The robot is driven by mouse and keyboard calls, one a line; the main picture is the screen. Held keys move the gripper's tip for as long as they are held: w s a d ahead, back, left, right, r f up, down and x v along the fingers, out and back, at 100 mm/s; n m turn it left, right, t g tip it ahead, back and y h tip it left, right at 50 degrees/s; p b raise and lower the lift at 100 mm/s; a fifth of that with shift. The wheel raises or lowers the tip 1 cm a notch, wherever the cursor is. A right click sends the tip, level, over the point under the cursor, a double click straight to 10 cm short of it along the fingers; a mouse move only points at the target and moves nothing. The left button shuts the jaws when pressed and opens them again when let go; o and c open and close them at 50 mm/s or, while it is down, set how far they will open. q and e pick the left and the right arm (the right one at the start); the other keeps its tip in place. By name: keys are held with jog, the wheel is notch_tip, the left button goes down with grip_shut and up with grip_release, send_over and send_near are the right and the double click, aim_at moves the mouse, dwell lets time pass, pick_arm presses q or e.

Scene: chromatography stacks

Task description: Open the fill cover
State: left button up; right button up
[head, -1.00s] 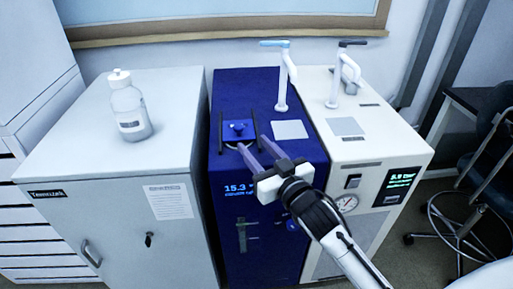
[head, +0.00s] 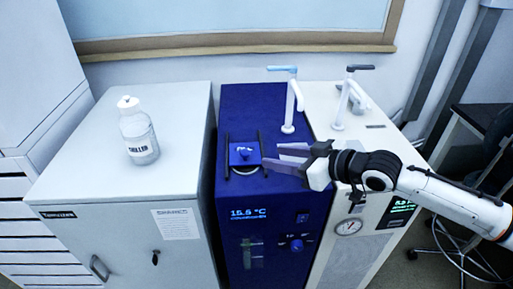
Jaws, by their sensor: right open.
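The fill cover (head: 242,153) is a small blue plate with a knob, lying flat between two dark rails on top of the dark blue unit (head: 250,107). A pale round rim shows just under its front edge. My right gripper (head: 272,158) comes in from the right with its two purple fingers apart and nothing between them. Its fingertips are just to the right of the cover, near the right rail. I cannot tell whether they touch it. My left gripper is not in view.
A labelled bottle (head: 138,133) stands on the grey cabinet (head: 80,165) at left. A blue-handled tap (head: 289,105) rises behind my gripper, and a dark-handled tap (head: 345,100) stands on the white unit (head: 384,140). A stool and desk are at far right.

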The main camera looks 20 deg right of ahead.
aim_at(247, 153)
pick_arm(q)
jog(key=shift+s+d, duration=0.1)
pick_arm(e)
jog(key=x, duration=1)
jog(key=shift+s, duration=0.1)
